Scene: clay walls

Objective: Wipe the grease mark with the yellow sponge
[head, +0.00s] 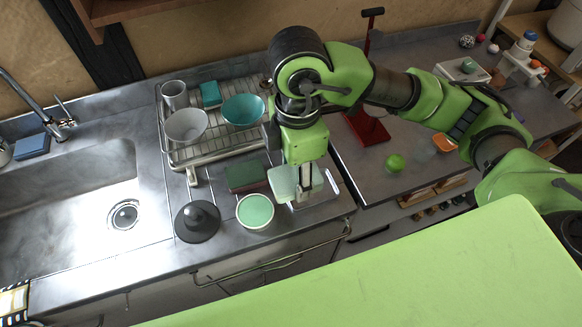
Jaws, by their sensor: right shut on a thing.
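My right gripper (304,197) points down over the front of the counter, just right of the dark green sponge. It is shut on a pale green, see-through-looking piece (283,184), perhaps a container, which shows on both sides of its fingers. The exact contact is too small to tell. I can make out no yellow sponge; a dark green sponge with a reddish underside (247,177) lies on the counter, and a blue sponge (32,146) lies behind the sink. I cannot make out a grease mark. My left gripper is out of view.
A dish rack (190,154) with bowls and a cup stands behind. A round green-topped dish (255,211) and a dark lid (198,221) lie near the front edge. The sink (70,200) is at left.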

